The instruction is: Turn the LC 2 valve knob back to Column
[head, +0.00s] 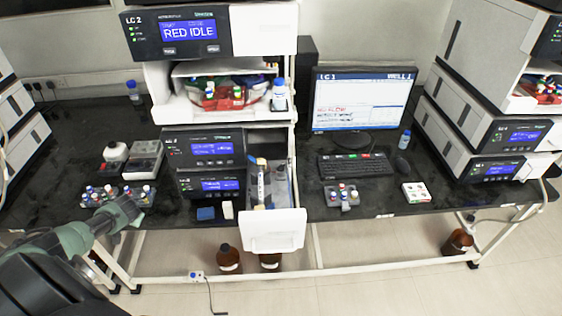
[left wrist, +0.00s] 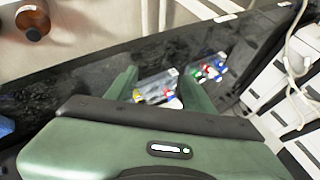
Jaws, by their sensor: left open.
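The LC 2 stack (head: 203,150) stands in the middle of the bench in the head view. Its top display reads "RED IDLE". A white-fronted drawer (head: 274,232) is pulled out at its lower right, with slim parts inside. I cannot make out the valve knob or its setting. My left gripper (head: 133,207) is open near the bench's front edge, left of the stack and well apart from it. In the left wrist view, a small vial rack (left wrist: 156,88) shows between the open fingers. I cannot tell whether they touch it. My right gripper is not in view.
Another vial rack (head: 100,195) lies beside my left gripper. A blue box (head: 206,213) sits before the stack. A monitor (head: 361,98), keyboard (head: 355,165) and vial tray (head: 342,196) are to the right. Brown bottles (head: 229,258) stand on the floor below.

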